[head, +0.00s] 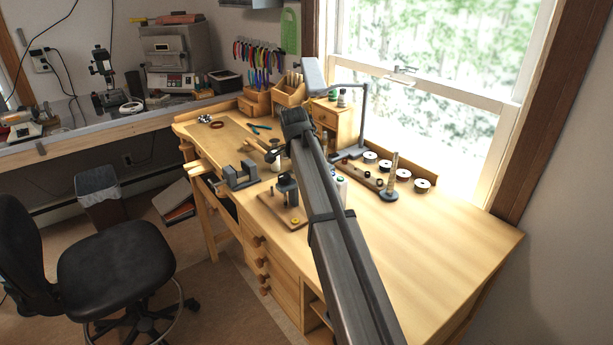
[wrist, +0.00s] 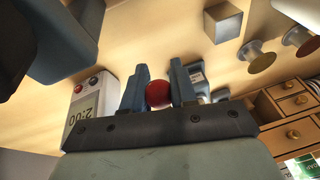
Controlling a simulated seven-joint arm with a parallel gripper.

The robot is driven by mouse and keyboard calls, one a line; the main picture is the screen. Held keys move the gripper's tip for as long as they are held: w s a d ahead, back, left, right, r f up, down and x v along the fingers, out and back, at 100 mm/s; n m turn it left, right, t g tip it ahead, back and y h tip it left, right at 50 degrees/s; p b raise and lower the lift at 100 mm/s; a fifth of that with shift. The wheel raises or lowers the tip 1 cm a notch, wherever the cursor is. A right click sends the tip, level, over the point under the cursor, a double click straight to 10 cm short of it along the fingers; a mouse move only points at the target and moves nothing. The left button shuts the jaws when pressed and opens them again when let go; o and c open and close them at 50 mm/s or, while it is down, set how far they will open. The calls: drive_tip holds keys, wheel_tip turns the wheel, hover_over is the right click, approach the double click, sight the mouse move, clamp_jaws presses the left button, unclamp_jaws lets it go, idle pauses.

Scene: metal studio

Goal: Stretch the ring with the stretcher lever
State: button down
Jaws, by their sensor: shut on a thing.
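In the wrist view my gripper (wrist: 158,90) has its two blue-grey fingers shut on a red ball knob (wrist: 158,95), which looks like the lever's end. The lever's shaft is hidden from this side. In the head view my arm reaches across the bench, and its dark links hide the fingers and the knob. A dark device (head: 287,188) on a small wooden board stands just left of my arm; it looks like the stretcher. I cannot make out the ring in either view.
A grey vise (head: 240,175) sits at the bench's left edge. A tapered wooden stick (head: 392,172) on a dark base and several spools (head: 403,174) stand near the window. A desk lamp (head: 362,115) rises behind my arm. The bench's right part (head: 450,240) is clear.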

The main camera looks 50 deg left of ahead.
drive_tip(key=shift+w+d+f, duration=0.1)
drive_tip(key=shift+w+d, duration=0.2)
drive_tip(key=shift+w, duration=0.05)
drive_tip(key=c, duration=1.1)
unclamp_jaws()
drive_tip(key=shift+o, duration=0.9)
drive_tip(key=shift+s+a, duration=0.1)
drive_tip(key=shift+a, duration=0.05)
drive_tip(key=v, duration=1.4)
drive_tip(key=shift+c, duration=0.5)
